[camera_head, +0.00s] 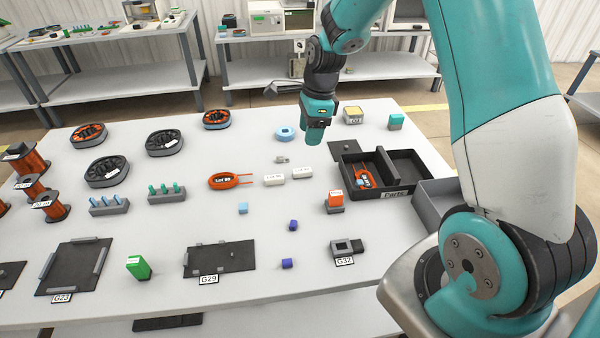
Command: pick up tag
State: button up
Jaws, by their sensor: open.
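Two small white tags lie near the middle of the table, one on the left (274,180) and one on the right (302,171). Both carry small print that I cannot read. Another white label sits on the orange oval coil (217,182), whose two wire leads point right toward the tags. I cannot tell which of these labels is the tag meant. My gripper (315,138) hangs over the table beyond the white tags, pointing down. It is open, with nothing visible held in it. Its fingers are small and partly hidden by its own body.
A black parts tray (400,192) with an orange coil inside stands right of the tags. A light-blue ring (285,133) and a small grey part (282,160) lie near my gripper. Several coils and spools fill the left side. The front holds dark plates and small blue blocks.

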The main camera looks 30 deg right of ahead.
aim_at(302, 170)
jog(key=f, duration=0.4)
jog(key=a+f, duration=0.1)
jog(key=f, duration=0.3)
jog(key=w+f, duration=0.1)
jog(key=f, duration=0.3)
jog(key=shift+a, duration=0.25)
grip_shut()
